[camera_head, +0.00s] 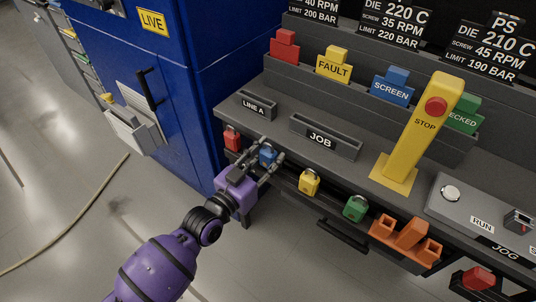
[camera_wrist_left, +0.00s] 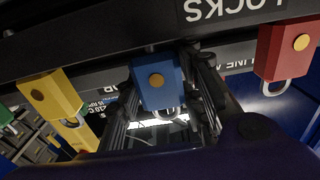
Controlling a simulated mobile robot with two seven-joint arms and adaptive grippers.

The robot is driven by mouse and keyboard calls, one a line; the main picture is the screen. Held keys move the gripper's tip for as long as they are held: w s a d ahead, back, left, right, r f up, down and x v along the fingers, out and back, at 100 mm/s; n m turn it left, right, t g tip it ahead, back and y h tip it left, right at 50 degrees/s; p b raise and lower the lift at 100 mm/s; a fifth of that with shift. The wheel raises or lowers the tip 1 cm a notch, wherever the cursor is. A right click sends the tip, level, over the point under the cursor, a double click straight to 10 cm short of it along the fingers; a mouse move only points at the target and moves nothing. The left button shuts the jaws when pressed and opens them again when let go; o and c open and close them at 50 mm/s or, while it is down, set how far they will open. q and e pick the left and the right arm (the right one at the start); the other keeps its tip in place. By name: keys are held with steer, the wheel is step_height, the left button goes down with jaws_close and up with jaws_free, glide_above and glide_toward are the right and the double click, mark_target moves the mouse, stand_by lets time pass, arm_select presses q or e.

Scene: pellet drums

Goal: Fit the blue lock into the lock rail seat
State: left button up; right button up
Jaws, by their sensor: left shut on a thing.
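The blue lock (camera_head: 267,155) is at the lock rail under the desk's front edge, between the red lock (camera_head: 232,139) and the yellow lock (camera_head: 309,183). My left gripper (camera_head: 272,164) is shut on the blue lock, with a finger on each side of it. In the left wrist view, the blue lock (camera_wrist_left: 158,82) shows its front with a round brass spot and part of its shackle. The rail (camera_wrist_left: 235,12) there bears the label LOCKS. I cannot tell whether the lock is fully in its seat. My right gripper is not in view.
A green lock (camera_head: 355,208) and an orange holder (camera_head: 405,239) are further right along the front. A yellow STOP post (camera_head: 423,135) and a JOB tray (camera_head: 325,137) stand on the desk. A blue cabinet (camera_head: 190,95) is close on the left.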

arm_select(q)
steer(key=shift+f, duration=0.3)
steer(key=o, duration=1.4)
steer(key=shift+c, duration=0.2)
steer(key=shift+s+a+f, duration=0.1)
steer(key=shift+s+a, duration=0.1)
steer(key=shift+s, duration=0.05)
steer(key=v, duration=1.1)
steer(key=shift+s+a, duration=0.1)
steer(key=shift+s, duration=0.05)
